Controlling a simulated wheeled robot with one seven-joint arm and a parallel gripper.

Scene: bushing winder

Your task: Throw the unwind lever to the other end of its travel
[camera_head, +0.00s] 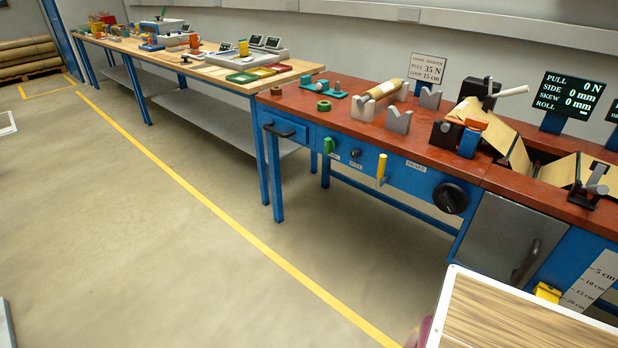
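The front panel of the red-topped bench carries several controls. A yellow-handled lever (381,167) stands roughly upright from its mount on the blue panel. A large black round knob (450,198) is at the right, near a label that seems to read BRAKE (416,166). The other labels are too small to read surely, so I cannot tell which control is named unwind. My gripper is not in view.
The red bench top (330,108) holds V-blocks, a roll and a brown paper web. A display (571,97) reads pull 0 N. A white-rimmed panel (447,310) fills the lower right. The floor (180,240) left of the yellow line is open.

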